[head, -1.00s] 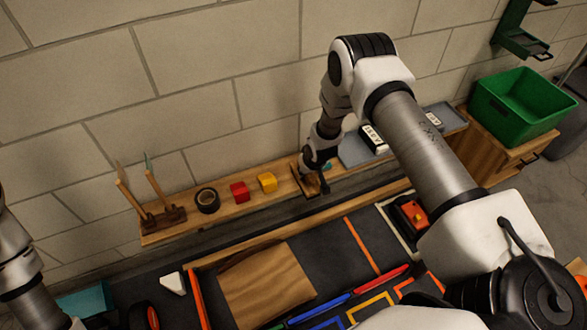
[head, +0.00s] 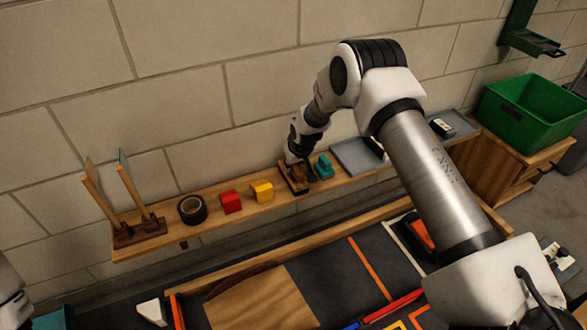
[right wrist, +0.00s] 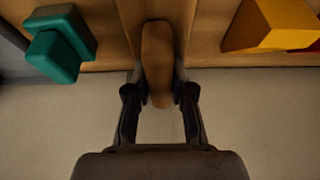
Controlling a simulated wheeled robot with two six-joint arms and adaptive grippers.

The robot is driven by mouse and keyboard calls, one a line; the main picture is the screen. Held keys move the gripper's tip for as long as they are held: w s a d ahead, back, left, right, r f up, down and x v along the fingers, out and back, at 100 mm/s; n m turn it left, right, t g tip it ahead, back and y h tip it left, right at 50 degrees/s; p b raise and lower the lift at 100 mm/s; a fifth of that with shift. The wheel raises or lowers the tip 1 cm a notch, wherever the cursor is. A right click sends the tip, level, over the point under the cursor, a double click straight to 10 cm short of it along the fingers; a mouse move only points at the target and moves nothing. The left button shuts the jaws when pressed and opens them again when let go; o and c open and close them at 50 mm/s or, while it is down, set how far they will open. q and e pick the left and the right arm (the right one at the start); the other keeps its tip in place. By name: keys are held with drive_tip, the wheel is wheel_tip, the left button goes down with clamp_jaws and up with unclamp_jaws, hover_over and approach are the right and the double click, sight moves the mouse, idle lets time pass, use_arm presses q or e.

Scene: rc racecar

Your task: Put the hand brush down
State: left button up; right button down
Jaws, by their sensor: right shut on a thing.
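The hand brush (head: 299,176) is at the wooden wall shelf (head: 222,212), between the yellow block and the teal block. Its brown handle (right wrist: 157,55) runs upright through the middle of the right wrist view. My right gripper (head: 297,158) is shut on that handle, with one finger on each side; the fingers also show in the right wrist view (right wrist: 159,92). The bristles are hidden, and I cannot tell whether the brush rests fully on the shelf. Part of my left arm shows at the left edge, but its gripper is out of view.
On the shelf are a yellow block (head: 262,191), a red block (head: 231,201), a black tape roll (head: 192,210), a teal block (head: 323,166) and a rack (head: 140,234) with upright tools. A grey tray (head: 352,157) lies to the right. A green bin (head: 533,113) stands far right.

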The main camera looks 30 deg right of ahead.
drive_tip(key=shift+f, duration=0.2)
drive_tip(key=c, duration=1)
unclamp_jaws()
